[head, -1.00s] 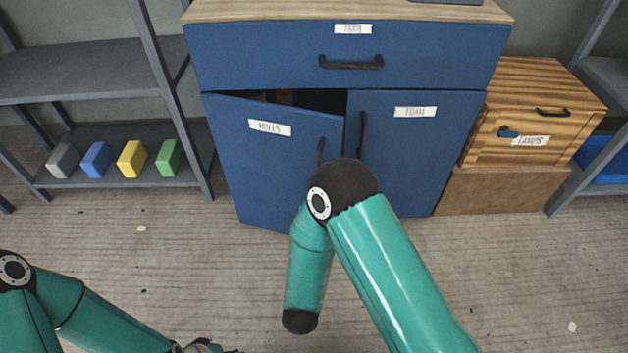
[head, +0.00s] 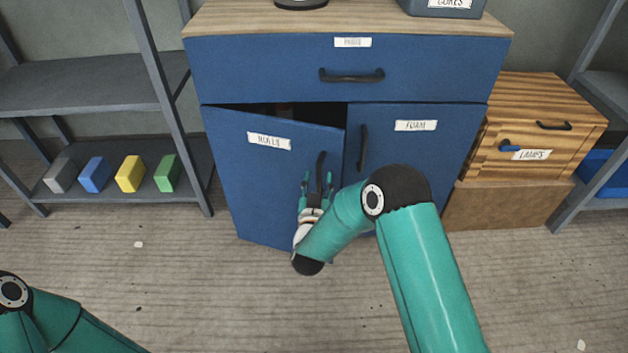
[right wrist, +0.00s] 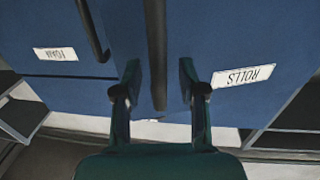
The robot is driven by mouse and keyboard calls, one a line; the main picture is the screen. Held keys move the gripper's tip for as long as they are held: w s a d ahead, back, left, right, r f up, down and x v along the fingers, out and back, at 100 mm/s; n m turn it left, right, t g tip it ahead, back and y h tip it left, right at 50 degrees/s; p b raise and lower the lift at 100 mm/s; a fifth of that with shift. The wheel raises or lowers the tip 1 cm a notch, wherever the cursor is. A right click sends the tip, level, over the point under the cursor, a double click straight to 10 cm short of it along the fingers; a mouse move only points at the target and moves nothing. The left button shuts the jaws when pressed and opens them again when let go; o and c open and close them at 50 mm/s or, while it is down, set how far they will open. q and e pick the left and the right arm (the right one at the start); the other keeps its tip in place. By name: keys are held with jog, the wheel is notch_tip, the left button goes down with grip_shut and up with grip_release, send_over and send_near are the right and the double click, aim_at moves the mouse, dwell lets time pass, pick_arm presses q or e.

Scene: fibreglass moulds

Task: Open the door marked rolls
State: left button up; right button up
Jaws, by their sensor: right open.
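The blue door marked rolls (head: 262,190) is the left door of the cabinet and stands slightly ajar, with a dark gap along its top. Its black vertical handle (head: 320,166) is near its right edge. My right gripper (head: 317,182) is open at the lower part of this handle. In the right wrist view, the handle (right wrist: 157,55) runs between the two spread fingers of the right gripper (right wrist: 160,84), with room on both sides. The label ROLLS (right wrist: 242,76) appears upside down there. My left gripper is out of view; only part of that arm shows.
The shut door marked foam (head: 420,150) is right beside it, its handle (head: 363,148) close by. A shut drawer (head: 270,68) is above. Coloured blocks sit on a grey shelf (head: 120,205) at left. A wooden lamps box (head: 560,105) is at right. The floor in front is clear.

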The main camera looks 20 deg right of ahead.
jog(key=shift+w+d, duration=0.25)
jog(key=shift+w, duration=0.3)
grip_shut()
